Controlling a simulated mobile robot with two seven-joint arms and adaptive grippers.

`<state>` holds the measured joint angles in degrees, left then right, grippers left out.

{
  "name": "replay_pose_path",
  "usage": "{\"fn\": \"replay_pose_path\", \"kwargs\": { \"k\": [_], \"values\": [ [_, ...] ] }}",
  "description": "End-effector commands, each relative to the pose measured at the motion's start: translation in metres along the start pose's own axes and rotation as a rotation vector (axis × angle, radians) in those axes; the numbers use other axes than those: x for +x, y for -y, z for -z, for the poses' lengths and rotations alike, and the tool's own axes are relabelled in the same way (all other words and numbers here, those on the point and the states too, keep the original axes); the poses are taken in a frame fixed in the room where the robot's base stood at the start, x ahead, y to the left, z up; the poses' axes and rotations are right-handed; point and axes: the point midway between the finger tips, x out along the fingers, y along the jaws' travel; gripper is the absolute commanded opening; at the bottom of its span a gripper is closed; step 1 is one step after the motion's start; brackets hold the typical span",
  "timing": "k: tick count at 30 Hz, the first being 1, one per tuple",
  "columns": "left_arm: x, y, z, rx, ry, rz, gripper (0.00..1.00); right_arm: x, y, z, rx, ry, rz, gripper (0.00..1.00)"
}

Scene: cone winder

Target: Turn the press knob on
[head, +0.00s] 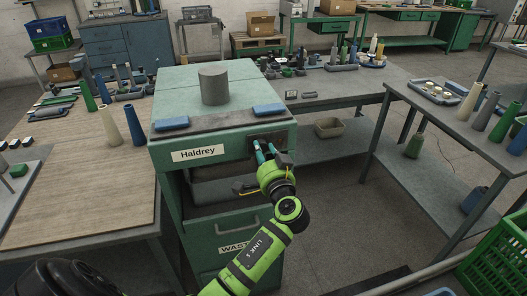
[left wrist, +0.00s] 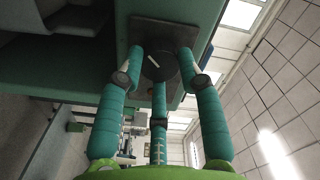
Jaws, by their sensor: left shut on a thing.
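The press knob (left wrist: 158,66) is a dark round knob with a white pointer line, on a dark plate (left wrist: 168,34) on the green press's front. In the left wrist view its line runs diagonally. The press (head: 222,141) is a green cabinet marked "Haldrey" with a grey cylinder (head: 213,86) on top. In the head view the knob is mostly hidden behind the fingers at the cabinet's front right. My left gripper (head: 264,148) is shut on the knob, with its teal fingers around it, as the left wrist view also shows (left wrist: 162,66). My right gripper is not in view.
Two blue pads (head: 171,123) lie on the press's front edge. A "WASTE" drawer (head: 238,247) is below. A wooden table (head: 75,185) with cones stands left, a grey bench (head: 340,85) behind right, and a green crate (head: 497,262) at lower right.

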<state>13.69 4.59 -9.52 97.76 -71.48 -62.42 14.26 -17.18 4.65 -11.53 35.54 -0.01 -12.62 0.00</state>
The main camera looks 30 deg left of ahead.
Motion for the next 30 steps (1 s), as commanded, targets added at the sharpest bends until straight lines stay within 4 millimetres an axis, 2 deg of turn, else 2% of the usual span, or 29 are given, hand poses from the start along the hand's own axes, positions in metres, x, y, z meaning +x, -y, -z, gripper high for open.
{"fn": "replay_pose_path", "kwargs": {
  "k": [1,18,30],
  "values": [
    [0.001,0.005,0.006,0.042,-0.011,0.008,0.04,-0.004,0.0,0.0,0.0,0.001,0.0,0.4],
    [0.001,0.005,0.007,0.562,-0.011,0.012,0.04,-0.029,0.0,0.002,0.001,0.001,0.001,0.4],
    [0.001,0.004,0.007,0.778,-0.012,0.013,0.04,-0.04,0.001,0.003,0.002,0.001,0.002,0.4]
  ]
}}
